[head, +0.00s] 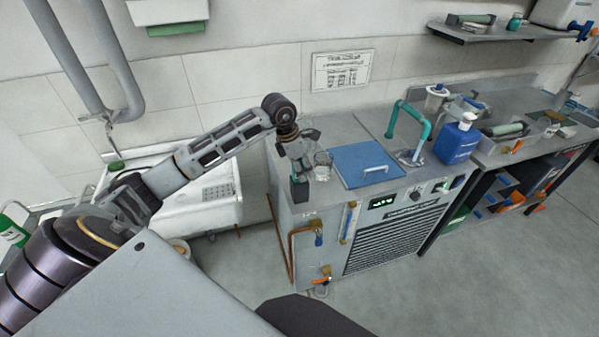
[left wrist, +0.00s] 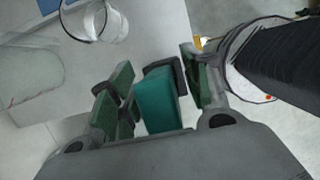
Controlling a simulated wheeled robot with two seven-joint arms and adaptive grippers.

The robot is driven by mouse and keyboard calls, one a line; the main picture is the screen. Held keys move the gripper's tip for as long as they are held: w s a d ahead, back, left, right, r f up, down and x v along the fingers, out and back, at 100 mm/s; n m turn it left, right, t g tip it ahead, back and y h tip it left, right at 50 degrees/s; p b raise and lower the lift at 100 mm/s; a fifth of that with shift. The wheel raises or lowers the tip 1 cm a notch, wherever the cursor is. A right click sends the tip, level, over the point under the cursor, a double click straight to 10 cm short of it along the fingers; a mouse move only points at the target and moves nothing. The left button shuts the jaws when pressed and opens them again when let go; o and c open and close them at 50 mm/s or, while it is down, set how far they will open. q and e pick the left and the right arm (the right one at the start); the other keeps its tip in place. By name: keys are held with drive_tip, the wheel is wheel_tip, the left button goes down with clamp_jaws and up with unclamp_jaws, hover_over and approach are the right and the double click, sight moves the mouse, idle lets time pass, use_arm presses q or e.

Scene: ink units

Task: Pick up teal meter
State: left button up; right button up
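The teal meter (left wrist: 162,105), a teal block with a dark end, is between the fingers of my left gripper (left wrist: 155,88) in the left wrist view. A gap shows between the left finger and the meter. The right finger is close beside it, and I cannot tell if they touch. The fingers stand apart, with green pads. In the head view my left gripper (head: 297,160) points down over the left front corner of the grey cabinet top and hides most of the meter. My right gripper is not in view.
A clear glass beaker (head: 322,166) stands close to the right of the gripper; it also shows in the left wrist view (left wrist: 95,20). A blue lid (head: 360,160) with a handle lies right of it. A white sink (head: 200,205) is left of the cabinet.

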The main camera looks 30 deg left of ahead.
use_arm(q)
drive_tip(key=c, duration=0.5)
clamp_jaws()
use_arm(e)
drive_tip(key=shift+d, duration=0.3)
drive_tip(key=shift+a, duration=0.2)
